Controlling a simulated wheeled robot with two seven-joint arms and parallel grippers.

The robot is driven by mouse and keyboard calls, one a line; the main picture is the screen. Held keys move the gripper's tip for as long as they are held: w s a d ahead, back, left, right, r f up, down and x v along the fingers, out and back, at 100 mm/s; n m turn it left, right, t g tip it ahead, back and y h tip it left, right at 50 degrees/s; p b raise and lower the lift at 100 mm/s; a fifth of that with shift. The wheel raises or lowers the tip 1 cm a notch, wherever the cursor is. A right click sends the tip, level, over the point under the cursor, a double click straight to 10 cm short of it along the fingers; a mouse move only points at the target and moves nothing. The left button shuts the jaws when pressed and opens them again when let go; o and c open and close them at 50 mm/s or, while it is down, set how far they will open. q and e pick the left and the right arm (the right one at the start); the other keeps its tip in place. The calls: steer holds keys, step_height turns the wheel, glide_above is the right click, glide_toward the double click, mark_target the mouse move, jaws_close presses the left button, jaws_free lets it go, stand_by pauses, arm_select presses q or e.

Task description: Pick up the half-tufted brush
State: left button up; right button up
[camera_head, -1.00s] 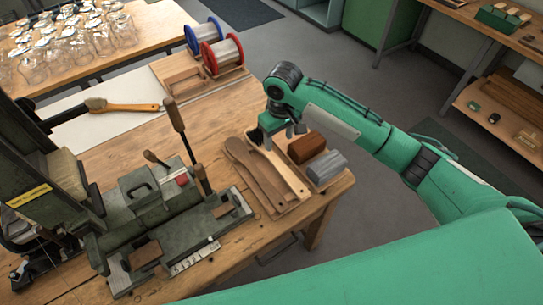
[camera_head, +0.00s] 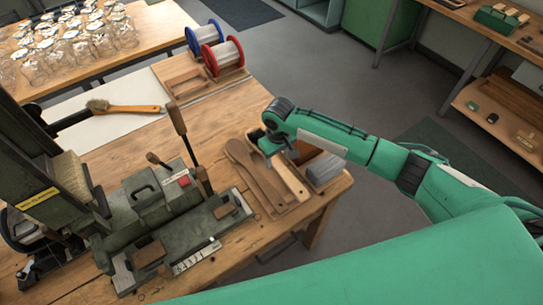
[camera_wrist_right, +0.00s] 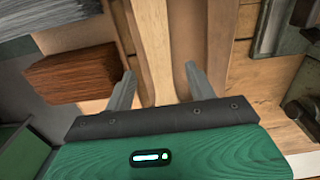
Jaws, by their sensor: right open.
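A pale wooden brush body (camera_head: 291,181) lies in a shallow wooden tray on the bench, beside darker brown handles (camera_head: 256,176). It appears to be the half-tufted brush, but I cannot make out its bristles. My right gripper (camera_head: 277,160) is over its far part, hiding some of it. In the right wrist view the open, empty gripper (camera_wrist_right: 160,80) has the pale wood strip (camera_wrist_right: 156,45) between its fingers. The right finger overlaps the neighbouring brown strip (camera_wrist_right: 197,30). Whether the fingers touch wood I cannot tell. My left gripper is out of view.
A reddish-brown block (camera_wrist_right: 75,75) and a grey bristle bundle (camera_head: 325,170) lie close by the brush. A dark tufting machine (camera_head: 150,205) with levers stands left of the tray. Another brush (camera_head: 125,107) lies on a white sheet; two spools (camera_head: 222,56) stand at the back.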

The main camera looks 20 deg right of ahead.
steer(key=shift+f, duration=1.25)
steer(key=c, duration=1.1)
steer(key=shift+r, duration=0.15)
